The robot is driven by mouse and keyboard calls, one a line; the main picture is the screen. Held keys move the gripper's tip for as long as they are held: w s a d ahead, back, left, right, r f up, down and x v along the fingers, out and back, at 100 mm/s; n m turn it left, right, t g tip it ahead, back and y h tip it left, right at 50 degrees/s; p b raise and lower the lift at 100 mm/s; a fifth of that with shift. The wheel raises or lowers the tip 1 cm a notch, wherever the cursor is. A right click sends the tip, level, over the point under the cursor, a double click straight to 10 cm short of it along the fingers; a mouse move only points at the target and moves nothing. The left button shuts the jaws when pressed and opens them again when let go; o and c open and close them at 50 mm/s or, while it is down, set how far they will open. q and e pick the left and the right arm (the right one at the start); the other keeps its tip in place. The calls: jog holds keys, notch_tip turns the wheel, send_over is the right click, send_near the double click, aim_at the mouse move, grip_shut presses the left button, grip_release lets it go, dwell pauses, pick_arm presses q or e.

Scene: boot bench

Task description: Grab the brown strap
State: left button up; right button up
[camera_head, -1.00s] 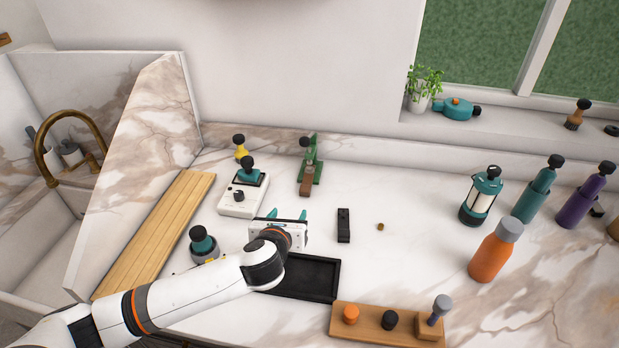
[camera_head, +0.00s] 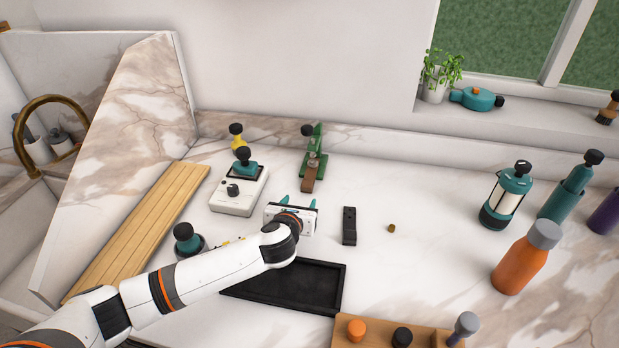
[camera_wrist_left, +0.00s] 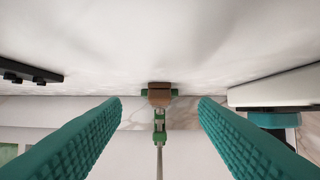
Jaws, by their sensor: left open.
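The brown strap (camera_head: 309,179) hangs at the front of a green stand (camera_head: 319,146) near the back of the counter. It also shows in the left wrist view as a brown block (camera_wrist_left: 159,96), straight ahead and centred between the fingertips, with green parts beside it. My left gripper (camera_head: 298,202) is open, its two teal fingers pointing toward the strap. It is in front of the strap and a little left of it in the head view, with a gap between them. Nothing is between the fingers. My right gripper is not in view.
A white device (camera_head: 238,195) with a teal-topped tool stands left of the gripper. A black bar (camera_head: 349,226) and a small brown piece (camera_head: 391,228) lie to the right. A black tray (camera_head: 320,286) is below my arm. Bottles and a lantern (camera_head: 506,194) stand farther right.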

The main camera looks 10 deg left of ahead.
aim_at(306, 190)
pick_arm(q)
jog(key=shift+p+x, duration=0.35)
jog(key=shift+x, duration=3.2)
jog(key=shift+r, duration=0.2)
jog(key=c, duration=1.1)
jog(key=shift+c, duration=0.2)
